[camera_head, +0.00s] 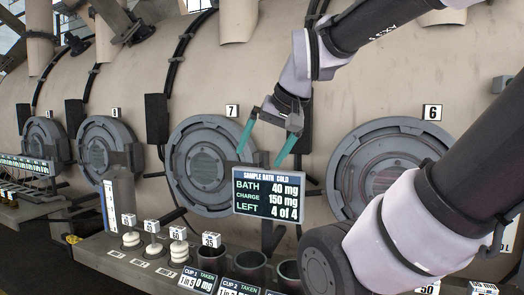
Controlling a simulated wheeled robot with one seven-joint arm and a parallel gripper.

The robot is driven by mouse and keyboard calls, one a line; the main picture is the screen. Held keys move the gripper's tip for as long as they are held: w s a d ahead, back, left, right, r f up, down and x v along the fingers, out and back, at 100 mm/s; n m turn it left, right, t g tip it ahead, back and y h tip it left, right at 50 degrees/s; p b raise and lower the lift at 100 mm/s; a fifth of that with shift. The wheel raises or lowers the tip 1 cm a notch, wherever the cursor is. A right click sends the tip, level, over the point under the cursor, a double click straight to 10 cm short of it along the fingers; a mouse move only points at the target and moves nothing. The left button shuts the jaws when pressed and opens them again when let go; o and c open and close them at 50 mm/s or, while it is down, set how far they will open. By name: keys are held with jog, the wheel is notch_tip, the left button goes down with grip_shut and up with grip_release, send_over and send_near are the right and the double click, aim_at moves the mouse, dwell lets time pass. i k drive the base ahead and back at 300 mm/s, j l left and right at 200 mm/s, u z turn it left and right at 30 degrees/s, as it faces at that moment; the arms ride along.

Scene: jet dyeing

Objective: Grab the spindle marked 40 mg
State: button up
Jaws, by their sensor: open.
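My gripper (259,158) is open and empty, its two teal fingers pointing down just above the sample bath sign (269,192). The sign reads BATH 40 mg, CHARGE 150 mg, LEFT 4 of 4. White spindles with number cubes stand on the ledge at lower left: a left one (131,239), a middle one (153,248) and a right one (180,252). The right cube seems to read 60; the other numbers are too small to read surely. I cannot tell which spindle is marked 40. My gripper is above and right of them, apart from them.
Dark cups (250,265) stand on the ledge right of the spindles, with cup labels (198,279) in front. An upright grey gauge (119,206) is at the ledge's left. Round hatches 7 (205,166) and 6 (375,170) are behind. My arm covers the right side.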

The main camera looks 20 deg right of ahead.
aim_at(155, 250)
jog(key=i+j+u, duration=0.4)
jog(key=i+j, duration=0.4)
